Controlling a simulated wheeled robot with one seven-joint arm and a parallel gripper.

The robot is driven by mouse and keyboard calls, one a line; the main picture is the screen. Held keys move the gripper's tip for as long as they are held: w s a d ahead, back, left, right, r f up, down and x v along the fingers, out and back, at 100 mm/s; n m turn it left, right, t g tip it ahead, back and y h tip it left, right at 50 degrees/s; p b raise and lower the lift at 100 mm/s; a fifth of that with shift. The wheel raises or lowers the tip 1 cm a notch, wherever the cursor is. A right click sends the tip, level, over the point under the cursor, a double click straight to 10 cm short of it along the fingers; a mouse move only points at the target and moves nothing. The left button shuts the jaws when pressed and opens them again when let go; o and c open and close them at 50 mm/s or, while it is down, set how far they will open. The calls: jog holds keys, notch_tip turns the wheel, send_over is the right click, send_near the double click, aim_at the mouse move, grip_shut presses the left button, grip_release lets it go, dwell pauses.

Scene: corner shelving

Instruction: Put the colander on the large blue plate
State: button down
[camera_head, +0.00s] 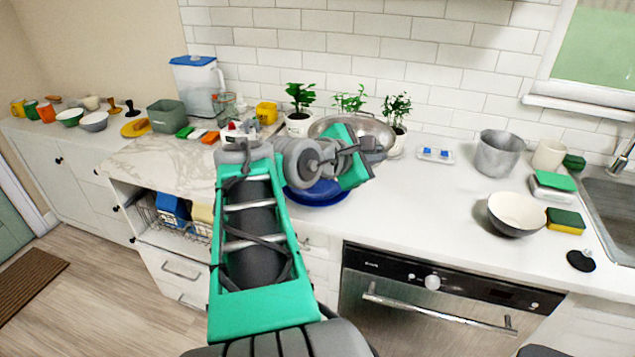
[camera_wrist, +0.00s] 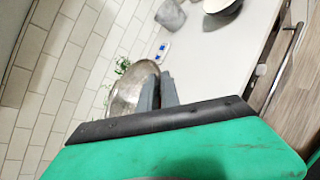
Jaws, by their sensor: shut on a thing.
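The colander (camera_head: 367,131) is a round grey metal bowl, seen in the head view behind my gripper and partly hidden by it. It also shows in the wrist view (camera_wrist: 128,88), where its rim lies at the fingers. My gripper (camera_head: 377,150) is shut on the colander's near right side; the fingers also show in the wrist view (camera_wrist: 158,92). The large blue plate (camera_head: 319,193) is on the white counter below my arm, mostly hidden by it. The colander appears above and behind the plate; I cannot tell whether they touch.
Potted plants (camera_head: 299,108) stand along the tiled wall behind the colander. A small tray with blue items (camera_head: 435,155), a grey pot (camera_head: 499,153) and a white bowl (camera_head: 515,214) are to the right. The counter between the plate and the white bowl is clear.

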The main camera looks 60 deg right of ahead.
jog(key=w+d+f, duration=0.1)
jog(key=w, duration=0.1)
jog(key=w+d+f, duration=0.1)
jog(key=w+d, duration=0.1)
jog(key=w, duration=0.1)
jog(key=w+d+f, duration=0.1)
jog(key=w+f, duration=0.1)
jog(key=w, duration=0.1)
jog(key=shift+w+d+f+p, duration=0.1)
jog(key=shift+w+d+p, duration=0.1)
jog(key=shift+p, duration=0.2)
jog(key=w+f, duration=0.1)
jog(key=w+d+f, duration=0.1)
jog(key=f, duration=0.1)
jog(key=w+f, duration=0.1)
jog(key=shift+d+f, duration=0.3)
jog(key=shift+d, duration=0.1)
jog(key=shift+w+d+f, duration=0.1)
jog(key=shift+w+f, duration=0.15)
jog(key=shift+f, duration=0.05)
jog(key=shift+w+d+f, duration=0.1)
jog(key=shift+w+f, duration=0.05)
jog(key=shift+f, duration=1.55)
jog(key=c, duration=2)
grip_release()
jog(key=shift+f, duration=0.25)
jog(key=o, duration=0.4)
jog(key=shift+o, duration=0.2)
jog(key=shift+r, duration=0.1)
